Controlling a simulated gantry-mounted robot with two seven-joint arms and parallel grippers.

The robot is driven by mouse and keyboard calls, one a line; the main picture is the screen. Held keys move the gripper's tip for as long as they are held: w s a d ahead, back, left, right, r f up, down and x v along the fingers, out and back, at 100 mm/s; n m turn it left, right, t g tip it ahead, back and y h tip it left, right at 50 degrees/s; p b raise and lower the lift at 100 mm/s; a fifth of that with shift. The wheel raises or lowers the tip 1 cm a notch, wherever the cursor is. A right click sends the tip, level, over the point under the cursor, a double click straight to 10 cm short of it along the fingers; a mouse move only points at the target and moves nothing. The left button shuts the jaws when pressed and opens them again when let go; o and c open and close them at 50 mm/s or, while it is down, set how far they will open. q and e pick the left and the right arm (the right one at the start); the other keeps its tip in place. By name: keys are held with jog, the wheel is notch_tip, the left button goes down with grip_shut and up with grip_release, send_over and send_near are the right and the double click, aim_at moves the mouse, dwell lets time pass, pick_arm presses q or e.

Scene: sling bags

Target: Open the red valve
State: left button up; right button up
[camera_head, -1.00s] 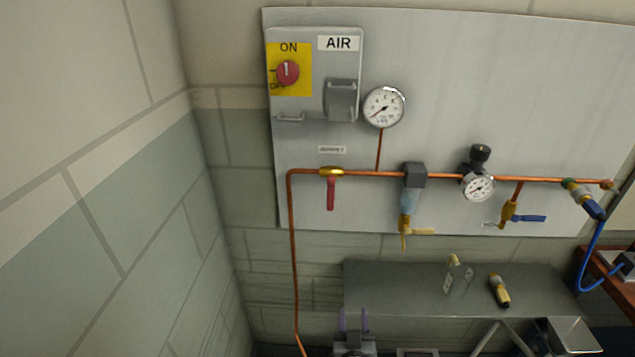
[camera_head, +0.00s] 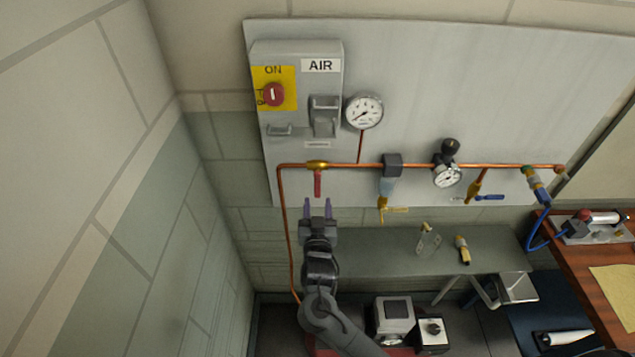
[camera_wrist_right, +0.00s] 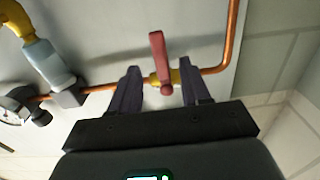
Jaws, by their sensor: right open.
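The red valve (camera_head: 317,182) is a red lever hanging straight down from a brass body (camera_head: 317,164) on the copper pipe. My right gripper (camera_head: 317,207) is open and empty just below the lever in the head view, its two fingers pointing up at it. In the right wrist view the red lever (camera_wrist_right: 158,55) and its brass body lie between the lines of the two open fingers (camera_wrist_right: 157,84). Whether the fingers touch the lever cannot be told. My left gripper is not in view.
The copper pipe (camera_head: 430,164) runs across the grey panel (camera_head: 420,80) with a filter (camera_head: 388,180), a regulator gauge (camera_head: 447,175) and a blue-handled valve (camera_head: 488,197). A grey shelf (camera_head: 390,260) holds small fittings. A red switch (camera_head: 273,95) sits upper left.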

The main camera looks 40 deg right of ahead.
aim_at(317, 191)
jog(key=x, duration=0.8)
jog(key=shift+w, duration=0.15)
grip_shut()
